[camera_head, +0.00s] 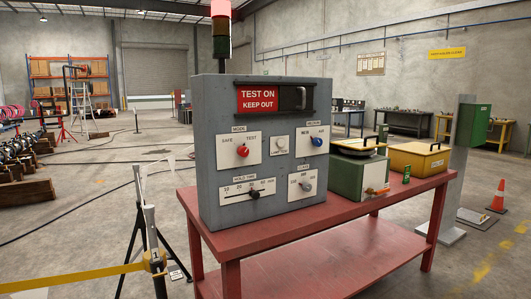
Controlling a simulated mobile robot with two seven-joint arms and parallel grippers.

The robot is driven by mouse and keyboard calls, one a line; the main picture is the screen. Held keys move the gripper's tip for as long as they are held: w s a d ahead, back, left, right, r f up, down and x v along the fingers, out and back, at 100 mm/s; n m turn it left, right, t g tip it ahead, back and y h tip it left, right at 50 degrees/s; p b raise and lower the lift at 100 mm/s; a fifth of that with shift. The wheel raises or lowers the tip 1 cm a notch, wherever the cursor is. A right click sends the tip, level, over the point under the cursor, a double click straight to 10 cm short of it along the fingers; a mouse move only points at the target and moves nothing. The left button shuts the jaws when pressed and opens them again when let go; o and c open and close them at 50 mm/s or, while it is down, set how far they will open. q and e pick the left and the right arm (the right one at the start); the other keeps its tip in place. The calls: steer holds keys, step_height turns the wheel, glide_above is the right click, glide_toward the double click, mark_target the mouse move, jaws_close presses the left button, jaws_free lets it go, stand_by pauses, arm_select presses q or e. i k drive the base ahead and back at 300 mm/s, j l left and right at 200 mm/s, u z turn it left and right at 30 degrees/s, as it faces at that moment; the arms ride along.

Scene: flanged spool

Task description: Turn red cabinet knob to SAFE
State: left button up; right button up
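The red cabinet knob (242,151) sits on a white plate (239,148) on the front of a grey cabinet (208,150). The plate is marked SAFE at its left and TEST at its right. The knob's pointer is too small for me to tell which mark it faces. A sign (257,99) above reads TEST ON KEEP OUT. A red light shows on top of the stack lamp (221,28) behind the cabinet. Neither of my grippers is in view.
The cabinet stands on a red table (330,228). A blue knob (317,141), a grey knob (306,186) and a slider (254,194) share its front. Green (346,174) and yellow (418,160) boxes stand to the right. A post with yellow tape (75,277) stands at front left.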

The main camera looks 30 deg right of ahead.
mark_target(243, 151)
steer(key=i+l, duration=0.15)
steer(key=l, duration=0.25)
steer(key=i+l, duration=0.1)
steer(key=l, duration=0.35)
steer(key=i+l, duration=0.15)
steer(key=l, duration=0.25)
steer(key=i+l, duration=0.1)
steer(key=l, duration=0.35)
steer(key=i+l+u, duration=0.1)
steer(key=l, duration=0.3)
steer(key=i+l, duration=0.15)
steer(key=l, duration=0.3)
steer(key=i+l, duration=0.15)
steer(key=l, duration=0.25)
steer(key=i+l, duration=0.1)
steer(key=l, duration=0.35)
